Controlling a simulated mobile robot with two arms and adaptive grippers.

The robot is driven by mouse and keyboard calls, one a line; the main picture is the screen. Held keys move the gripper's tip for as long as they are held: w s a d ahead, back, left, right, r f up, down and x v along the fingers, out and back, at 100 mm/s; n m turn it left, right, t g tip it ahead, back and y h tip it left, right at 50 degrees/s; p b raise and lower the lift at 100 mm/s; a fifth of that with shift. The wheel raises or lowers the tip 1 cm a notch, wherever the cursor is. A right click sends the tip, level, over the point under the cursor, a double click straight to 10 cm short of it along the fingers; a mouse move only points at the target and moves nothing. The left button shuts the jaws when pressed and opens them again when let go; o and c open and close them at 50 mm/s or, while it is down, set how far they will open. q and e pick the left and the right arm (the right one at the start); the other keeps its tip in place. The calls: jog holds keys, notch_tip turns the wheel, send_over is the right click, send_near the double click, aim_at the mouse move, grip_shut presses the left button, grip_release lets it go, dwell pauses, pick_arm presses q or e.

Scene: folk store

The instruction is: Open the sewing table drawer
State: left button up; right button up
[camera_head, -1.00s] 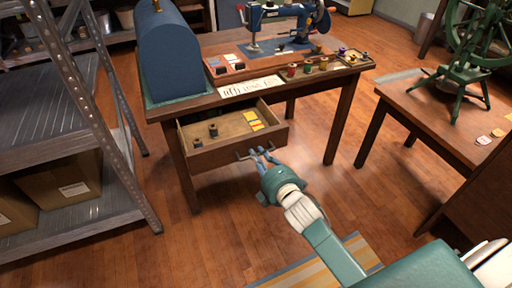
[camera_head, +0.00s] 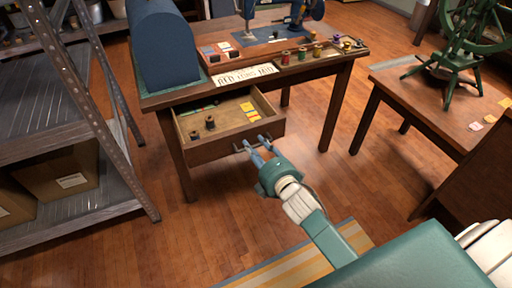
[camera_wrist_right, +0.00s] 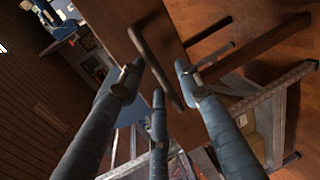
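The wooden sewing table (camera_head: 315,70) stands at the center of the head view. Its drawer (camera_head: 234,143) is pulled out, with dark spools, yellow cards and small colored items showing inside. My right gripper (camera_head: 257,142) is at the dark bar handle (camera_head: 240,150) on the drawer front. In the right wrist view, the handle (camera_wrist_right: 154,62) lies between the blue fingers of my right gripper (camera_wrist_right: 160,72). The fingertips are spread, with gaps on both sides of the bar. My left gripper is not in view.
A blue domed case (camera_head: 165,45), a sign (camera_head: 245,75) and thread spools sit on the tabletop. A metal shelf (camera_head: 60,130) with cardboard boxes stands at left. A second table (camera_head: 425,105) with a green spinning wheel (camera_head: 465,50) is at right. Floor between is open.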

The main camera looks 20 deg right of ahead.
jog(key=s+r, duration=0.2)
jog(key=s, duration=0.9)
jog(key=shift+s+d+r, duration=0.2)
jog(key=shift+s, duration=0.2)
